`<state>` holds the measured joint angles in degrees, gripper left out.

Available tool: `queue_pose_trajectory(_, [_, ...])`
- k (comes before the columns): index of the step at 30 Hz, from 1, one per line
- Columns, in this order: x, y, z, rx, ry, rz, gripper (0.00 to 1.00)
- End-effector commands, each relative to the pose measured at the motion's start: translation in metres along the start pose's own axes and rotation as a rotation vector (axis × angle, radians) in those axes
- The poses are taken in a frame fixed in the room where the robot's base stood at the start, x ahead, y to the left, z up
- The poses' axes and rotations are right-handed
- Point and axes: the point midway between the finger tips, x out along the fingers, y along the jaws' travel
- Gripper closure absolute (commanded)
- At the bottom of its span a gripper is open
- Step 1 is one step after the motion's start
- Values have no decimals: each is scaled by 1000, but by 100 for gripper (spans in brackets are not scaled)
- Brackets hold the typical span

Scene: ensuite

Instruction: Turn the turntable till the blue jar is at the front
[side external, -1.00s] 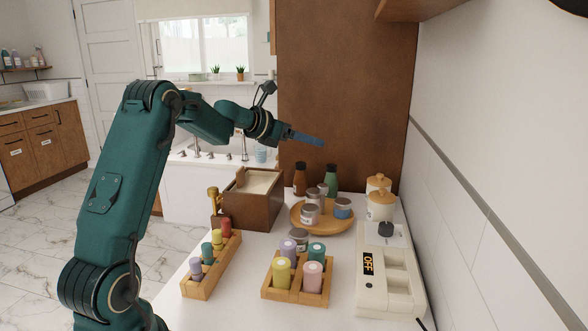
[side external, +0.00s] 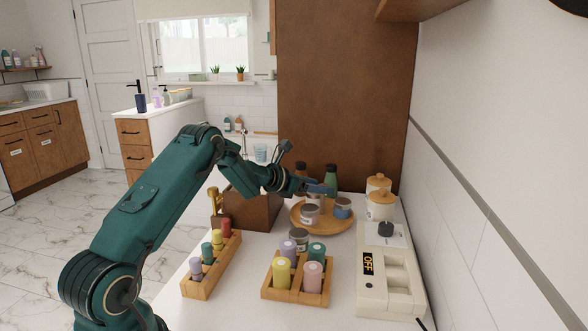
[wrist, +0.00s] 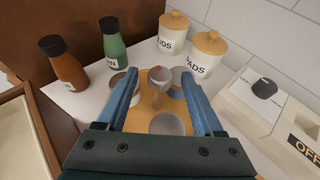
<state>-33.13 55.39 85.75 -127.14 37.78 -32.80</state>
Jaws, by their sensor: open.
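The round wooden turntable (side external: 335,228) stands on the white counter, with several lidded jars around its top. The blue jar (side external: 343,209) is on its right side in the side view. A jar with a pale label (side external: 310,214) is at the turntable's front left. My gripper (side external: 320,189) hides the back jars in the side view.
Dark bottles (wrist: 63,63) and green bottles (wrist: 113,45) stand behind the turntable. White canisters (side external: 380,204) and an appliance marked OFF (side external: 385,275) are at right. A wooden box (side external: 255,212) is at left.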

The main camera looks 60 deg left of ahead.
Motion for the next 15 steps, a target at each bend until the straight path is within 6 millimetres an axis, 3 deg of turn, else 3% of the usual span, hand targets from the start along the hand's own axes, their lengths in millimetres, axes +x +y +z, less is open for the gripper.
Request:
queue_pose_trajectory(13, [8, 0, 0, 0, 0, 0, 31])
queue_pose_trajectory(14, [8, 0, 0, 0, 0, 0, 39])
queue_pose_trajectory(15, [8, 0, 0, 0, 0, 0, 54])
